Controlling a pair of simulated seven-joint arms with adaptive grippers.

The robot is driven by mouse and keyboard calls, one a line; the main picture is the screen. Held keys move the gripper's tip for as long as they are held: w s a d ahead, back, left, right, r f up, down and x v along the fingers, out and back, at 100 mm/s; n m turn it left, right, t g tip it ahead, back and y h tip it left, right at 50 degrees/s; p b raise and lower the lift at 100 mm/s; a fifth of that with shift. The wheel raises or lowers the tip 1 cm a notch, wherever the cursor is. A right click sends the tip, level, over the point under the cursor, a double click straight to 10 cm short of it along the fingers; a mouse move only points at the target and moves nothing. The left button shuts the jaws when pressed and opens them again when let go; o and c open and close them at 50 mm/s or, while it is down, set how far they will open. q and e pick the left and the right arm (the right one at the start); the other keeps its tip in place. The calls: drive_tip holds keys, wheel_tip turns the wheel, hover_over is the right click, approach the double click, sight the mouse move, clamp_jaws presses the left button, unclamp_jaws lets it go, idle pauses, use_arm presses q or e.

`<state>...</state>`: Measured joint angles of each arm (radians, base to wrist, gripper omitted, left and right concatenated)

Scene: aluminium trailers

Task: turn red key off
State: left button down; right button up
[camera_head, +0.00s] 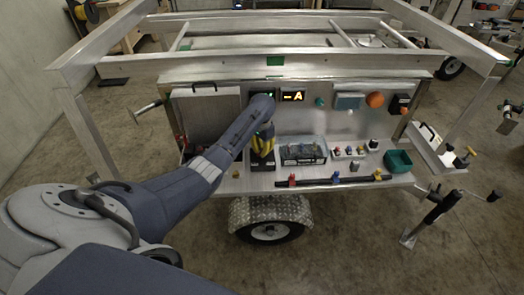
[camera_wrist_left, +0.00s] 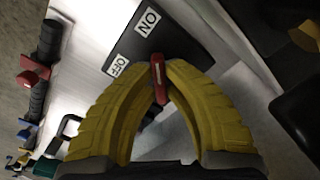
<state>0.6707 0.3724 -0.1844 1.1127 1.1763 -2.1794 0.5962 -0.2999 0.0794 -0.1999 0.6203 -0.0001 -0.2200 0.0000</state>
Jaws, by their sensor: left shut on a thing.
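The red key (camera_wrist_left: 158,77) shows in the left wrist view, between the yellow fingertips of my left gripper (camera_wrist_left: 160,72). The gripper is shut on it. The key stands out from a dark plate (camera_wrist_left: 152,36) with white ON and OFF labels; the ON label (camera_wrist_left: 148,21) is above the key and the OFF label (camera_wrist_left: 118,65) is to its left. In the head view my left gripper (camera_head: 263,146) is at the trailer's front panel, its yellow fingers pointing down, and the key is hidden there. My right gripper is not in view.
The aluminium trailer (camera_head: 240,185) has a lit display (camera_head: 292,96), an orange round knob (camera_head: 375,99) and a green bin (camera_head: 398,161) on its right side. A clear-lidded box (camera_head: 303,153) sits close right of my gripper. A black bar (camera_head: 335,182) with coloured clips runs along the front ledge.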

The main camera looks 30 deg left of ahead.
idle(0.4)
use_arm(q)
drive_tip(key=n, duration=0.9)
drive_tip(key=shift+d+n, duration=0.15)
drive_tip(key=shift+n, duration=0.15)
drive_tip(key=n, duration=0.4)
drive_tip(key=shift+n, duration=2.1)
drive_tip(key=c, duration=1.5)
unclamp_jaws()
drive_tip(key=shift+o, duration=0.2)
